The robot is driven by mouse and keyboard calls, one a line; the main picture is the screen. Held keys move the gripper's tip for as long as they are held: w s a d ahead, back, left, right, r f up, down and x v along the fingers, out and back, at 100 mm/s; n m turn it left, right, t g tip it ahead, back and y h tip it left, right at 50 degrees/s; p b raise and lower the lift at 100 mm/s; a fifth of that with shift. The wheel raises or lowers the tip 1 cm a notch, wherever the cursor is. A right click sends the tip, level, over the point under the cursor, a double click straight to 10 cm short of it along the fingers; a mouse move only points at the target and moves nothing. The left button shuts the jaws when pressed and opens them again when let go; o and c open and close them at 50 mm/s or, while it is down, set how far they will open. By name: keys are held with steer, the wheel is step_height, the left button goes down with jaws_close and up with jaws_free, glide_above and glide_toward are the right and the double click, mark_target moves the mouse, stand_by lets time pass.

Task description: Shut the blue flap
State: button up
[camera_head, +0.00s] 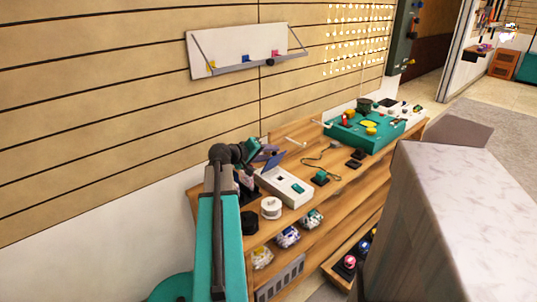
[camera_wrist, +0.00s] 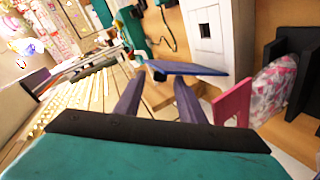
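The blue flap (camera_head: 274,158) stands raised at the near-left end of a white box (camera_head: 285,188) on the wooden bench. In the wrist view the flap (camera_wrist: 190,68) shows as a thin blue panel jutting out from the white box (camera_wrist: 218,35), just past my fingertips. My gripper (camera_head: 266,154) is at the flap's left side in the head view. In the wrist view the two purple-grey fingers of my gripper (camera_wrist: 158,88) stand apart with nothing seen between them. I cannot tell whether a fingertip touches the flap.
A white roll (camera_head: 271,208) and a dark block (camera_head: 249,222) stand near the box. A green toy board (camera_head: 368,132) is farther right. A pink panel (camera_wrist: 232,102) and a patterned bag (camera_wrist: 273,88) are close on the wrist view's right. A marble-topped block (camera_head: 450,215) stands opposite.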

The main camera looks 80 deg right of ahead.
steer(key=v, duration=1.3)
steer(key=shift+a+r+p, duration=0.25)
steer(key=shift+a+p, duration=0.1)
steer(key=shift+p, duration=0.05)
steer(key=shift+w, duration=0.15)
